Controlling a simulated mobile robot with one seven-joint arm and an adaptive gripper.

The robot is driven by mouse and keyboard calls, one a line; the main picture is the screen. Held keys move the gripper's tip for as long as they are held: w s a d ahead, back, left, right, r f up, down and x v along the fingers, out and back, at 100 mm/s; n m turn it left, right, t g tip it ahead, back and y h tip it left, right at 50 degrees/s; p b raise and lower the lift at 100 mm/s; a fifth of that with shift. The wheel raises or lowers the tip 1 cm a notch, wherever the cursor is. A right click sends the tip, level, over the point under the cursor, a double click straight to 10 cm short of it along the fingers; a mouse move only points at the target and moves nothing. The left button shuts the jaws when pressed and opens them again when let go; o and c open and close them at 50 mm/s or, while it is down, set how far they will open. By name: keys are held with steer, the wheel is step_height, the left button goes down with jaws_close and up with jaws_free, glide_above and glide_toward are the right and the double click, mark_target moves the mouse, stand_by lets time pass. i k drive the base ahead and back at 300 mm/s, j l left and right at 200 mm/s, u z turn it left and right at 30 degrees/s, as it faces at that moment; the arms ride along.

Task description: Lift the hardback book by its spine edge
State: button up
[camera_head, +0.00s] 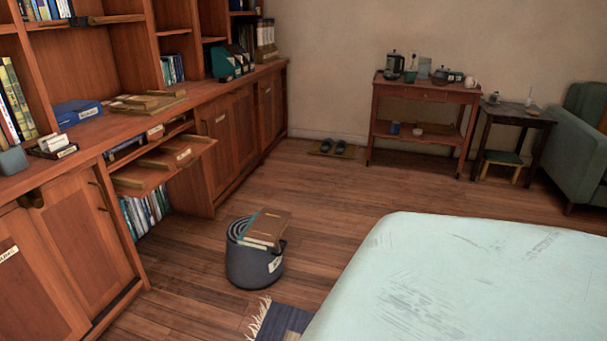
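A brown hardback book (268,225) with a teal strip along its left edge lies on top of a round dark grey tub (255,268) on the floor. Pale page edges show at its near side, and it overhangs the tub's right side. I cannot tell whether it is one book or two stacked. Other brown, flat, book-like pieces (148,103) lie on the cabinet counter. My gripper is not in this view.
A wooden bookcase (238,135) runs along the left, with a pulled-out shelf (150,176) jutting toward the floor. A pale green scratched surface (470,285) fills the lower right; a fringed dark rug (285,322) lies beside it. The floor behind the tub is clear.

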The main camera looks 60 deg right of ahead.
mark_target(267, 230)
steer(key=z, duration=1.65)
steer(key=i+l+u, duration=0.2)
steer(key=i+l, duration=0.2)
steer(key=l, duration=0.2)
steer(key=i+l+u, duration=0.1)
steer(key=l, duration=0.25)
steer(key=i+l+u, duration=0.1)
steer(key=i+l, duration=0.15)
steer(key=i+l+u, duration=0.1)
steer(key=l, duration=0.35)
steer(key=i+l, duration=0.2)
steer(key=l, duration=0.15)
steer(key=i+l+u, duration=0.15)
steer(key=l, duration=0.2)
steer(key=i+l+u, duration=0.1)
steer(key=l, duration=0.3)
steer(key=i+j, duration=0.3)
steer(key=i, duration=0.15)
steer(key=j+u, duration=0.05)
